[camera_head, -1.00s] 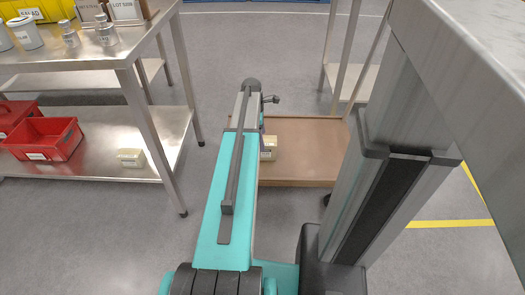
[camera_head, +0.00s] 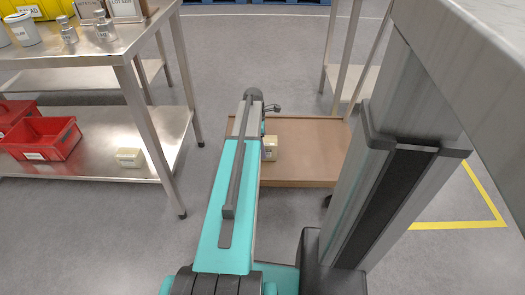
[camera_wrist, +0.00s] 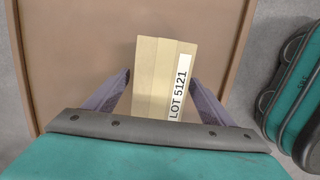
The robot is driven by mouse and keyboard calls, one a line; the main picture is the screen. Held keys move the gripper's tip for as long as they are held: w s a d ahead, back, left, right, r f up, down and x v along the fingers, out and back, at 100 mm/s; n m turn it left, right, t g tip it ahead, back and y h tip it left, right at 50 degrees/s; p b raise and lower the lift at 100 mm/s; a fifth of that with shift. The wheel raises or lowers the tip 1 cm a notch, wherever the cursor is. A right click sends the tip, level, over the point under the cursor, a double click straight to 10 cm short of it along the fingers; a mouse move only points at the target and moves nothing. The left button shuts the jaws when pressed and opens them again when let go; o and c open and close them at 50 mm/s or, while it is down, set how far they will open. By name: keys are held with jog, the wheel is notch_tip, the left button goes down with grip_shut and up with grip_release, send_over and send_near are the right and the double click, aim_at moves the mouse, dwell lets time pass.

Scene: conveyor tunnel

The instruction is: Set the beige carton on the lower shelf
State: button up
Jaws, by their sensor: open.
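A beige carton (camera_head: 269,148) sits on the brown flat surface (camera_head: 302,168) beside my arm. In the wrist view this carton (camera_wrist: 165,75) shows a white label reading "LOT 5121". My gripper (camera_wrist: 160,77) is open, with one finger on each side of the carton. Gaps show at both fingertips; contact lower down cannot be told. In the head view my arm hides most of the gripper. The steel table at left has a lower shelf (camera_head: 95,155). A second pale beige carton (camera_head: 130,157) sits on that shelf near its front right.
Red bins (camera_head: 43,139) stand on the lower shelf to the left of its carton. The table's front leg (camera_head: 153,140) and upper top (camera_head: 105,50) bound the shelf opening. Another rack (camera_head: 340,80) stands behind the brown surface. Bare shelf lies around the carton there.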

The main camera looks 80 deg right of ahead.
jog(key=shift+s+f+b, duration=0.2)
jog(key=shift+f+b, duration=0.3)
jog(key=shift+f, duration=0.95)
jog(key=c, duration=1.6)
jog(key=shift+c, duration=0.2)
jog(key=shift+r, duration=0.2)
